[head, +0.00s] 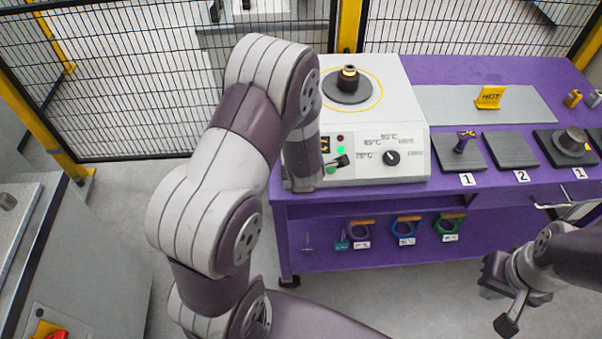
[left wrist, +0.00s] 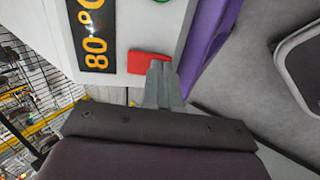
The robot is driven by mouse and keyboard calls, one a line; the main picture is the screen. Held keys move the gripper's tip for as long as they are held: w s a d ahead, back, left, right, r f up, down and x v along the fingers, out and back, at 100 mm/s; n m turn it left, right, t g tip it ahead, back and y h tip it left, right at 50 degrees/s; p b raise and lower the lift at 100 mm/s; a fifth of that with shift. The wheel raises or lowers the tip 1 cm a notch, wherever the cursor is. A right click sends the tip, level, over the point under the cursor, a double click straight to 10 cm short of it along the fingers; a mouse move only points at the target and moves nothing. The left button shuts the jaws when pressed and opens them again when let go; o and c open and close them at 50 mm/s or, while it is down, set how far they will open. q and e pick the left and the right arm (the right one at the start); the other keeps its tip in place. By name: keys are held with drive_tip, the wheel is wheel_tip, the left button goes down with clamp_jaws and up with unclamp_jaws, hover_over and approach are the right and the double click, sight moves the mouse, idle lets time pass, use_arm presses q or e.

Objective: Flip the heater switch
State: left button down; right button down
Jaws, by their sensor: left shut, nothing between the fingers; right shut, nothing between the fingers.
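The heater (head: 415,116) is a white box on the purple bench, with a temperature dial (head: 392,158) and small lamps on its front. My left arm reaches its front left corner, and my left gripper (head: 342,161) is shut and empty there. In the left wrist view, a red switch (left wrist: 146,61) sits below a display reading 80 °C (left wrist: 96,35). The shut fingertips (left wrist: 160,72) overlap its right part; I cannot tell whether they touch it. My arm hides the switch in the head view. My right gripper (head: 507,322) is shut and empty, low in front of the bench.
A dark round plate with a small ring-shaped part (head: 348,78) is on the heater's top. A yellow HOT sign (head: 489,97) and several numbered dark pads (head: 510,150) are to its right. Coloured tools hang below (head: 407,229). A mesh fence (head: 120,100) stands behind.

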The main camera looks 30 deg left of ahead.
use_arm(q)
drive_tip(key=shift+f+b, duration=0.6)
drive_tip(key=shift+b, duration=0.2)
drive_tip(key=shift+r+t+y, duration=0.2)
drive_tip(key=shift+t+y, duration=0.1)
drive_tip(key=shift+t, duration=0.1)
drive_tip(key=shift+s+d+r, duration=0.1)
drive_tip(key=shift+s+r, duration=0.05)
drive_tip(key=shift+r, duration=0.1)
drive_tip(key=shift+w, duration=0.2)
drive_tip(key=shift+r+p, duration=0.65)
drive_tip(key=shift+p, duration=0.05)
